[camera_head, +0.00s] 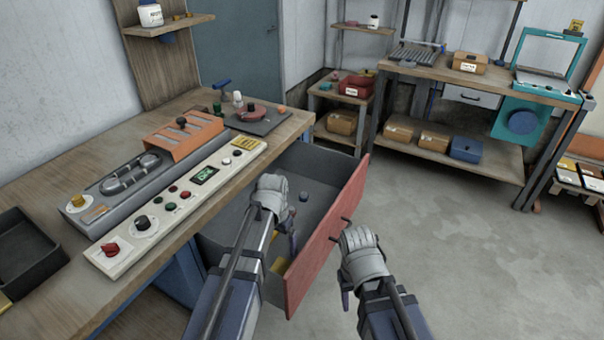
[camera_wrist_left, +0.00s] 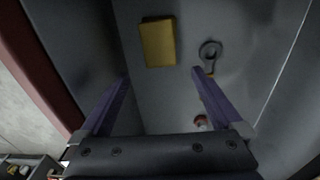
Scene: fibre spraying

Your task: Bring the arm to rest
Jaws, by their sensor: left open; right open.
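My left gripper (camera_head: 292,238) is over the open drawer with the red front (camera_head: 328,240), its fingers pointing down. In the left wrist view its two purple fingers (camera_wrist_left: 163,100) are spread apart with nothing between them touching both. Below them on the grey drawer floor lie a yellow block (camera_wrist_left: 158,42), a dark ring-shaped item (camera_wrist_left: 208,55) and a small red and white object (camera_wrist_left: 201,122) partly hidden by a finger. My right gripper (camera_head: 346,296) is outside the drawer, right of its red front, over the floor; its fingers are small and partly hidden in the head view.
The workbench (camera_head: 60,290) on the left carries a control panel (camera_head: 175,205), an orange-topped machine (camera_head: 184,135) and a dark tray (camera_head: 25,255). The pulled-out drawer juts right from the bench. A second bench (camera_head: 400,72) stands at the back. The floor (camera_head: 460,240) on the right is clear.

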